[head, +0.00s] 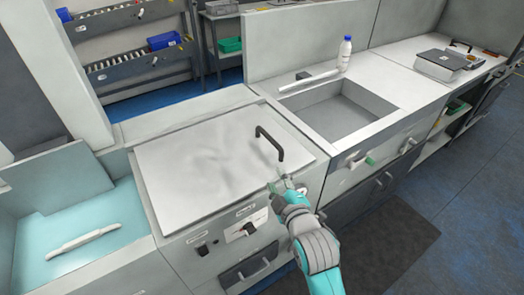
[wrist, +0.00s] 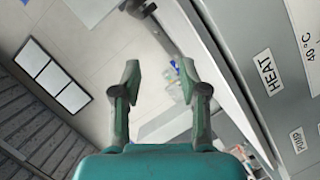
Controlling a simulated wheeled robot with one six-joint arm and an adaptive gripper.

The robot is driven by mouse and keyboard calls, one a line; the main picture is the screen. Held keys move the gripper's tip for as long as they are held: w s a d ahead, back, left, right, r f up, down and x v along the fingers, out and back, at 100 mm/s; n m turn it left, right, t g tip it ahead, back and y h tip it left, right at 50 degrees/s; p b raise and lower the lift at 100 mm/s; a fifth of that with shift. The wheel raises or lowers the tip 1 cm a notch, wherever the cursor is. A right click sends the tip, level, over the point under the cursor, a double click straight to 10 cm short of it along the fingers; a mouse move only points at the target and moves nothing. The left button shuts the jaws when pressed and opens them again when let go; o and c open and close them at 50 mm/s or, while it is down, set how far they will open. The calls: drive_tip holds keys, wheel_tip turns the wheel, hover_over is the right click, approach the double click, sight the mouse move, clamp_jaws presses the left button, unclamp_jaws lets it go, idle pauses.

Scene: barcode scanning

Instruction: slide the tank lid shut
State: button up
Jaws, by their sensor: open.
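The tank lid (head: 205,150) is a pale grey flat panel lying across the top of the tank unit in the head view. A black bar handle (head: 270,143) stands on its right part. No opening shows around the lid from here. My gripper (head: 283,183) is in front of the unit's right front corner, below and nearer than the handle and apart from it. In the wrist view my gripper (wrist: 161,70) is open with nothing between its fingers. The unit's front panel, with a HEAT label (wrist: 266,72), shows at the right there.
A sink basin (head: 340,108) is right of the tank, with a white bottle (head: 344,54) behind it. A teal-floored bay (head: 110,215) holding a white tool (head: 83,240) is at left. Knobs and a drawer handle (head: 247,270) stick out from the front. A dark mat (head: 385,240) lies on the floor.

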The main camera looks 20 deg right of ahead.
sight(263, 169)
drive_tip(key=x, duration=0.7)
drive_tip(key=a+r+x, duration=0.1)
drive_tip(key=x, duration=0.2)
drive_tip(key=shift+w+f, duration=0.1)
drive_tip(key=shift+w, duration=0.55)
drive_tip(key=shift+w+d+f, duration=0.1)
drive_tip(key=shift+w+d, duration=0.1)
drive_tip(key=shift+d, duration=0.1)
drive_tip(key=shift+a, duration=0.4)
drive_tip(key=shift+c, duration=1.1)
clamp_jaws()
drive_tip(key=c, duration=0.5)
unclamp_jaws()
drive_tip(key=o, duration=0.7)
drive_tip(key=shift+d, duration=0.35)
drive_tip(key=shift+s+a, duration=0.1)
drive_tip(key=shift+a, duration=0.05)
drive_tip(key=shift+s, duration=0.3)
drive_tip(key=shift+n+y, duration=0.5)
drive_tip(key=shift+n, duration=0.1)
drive_tip(key=s+a, duration=0.1)
drive_tip(key=s, duration=0.5)
drive_tip(key=s+a+r, duration=0.1)
drive_tip(key=s, duration=0.5)
drive_tip(key=s+a+r, duration=0.1)
drive_tip(key=s+a, duration=0.1)
drive_tip(key=s, duration=0.3)
drive_tip(key=shift+s+r, duration=0.25)
drive_tip(key=shift+s, duration=0.15)
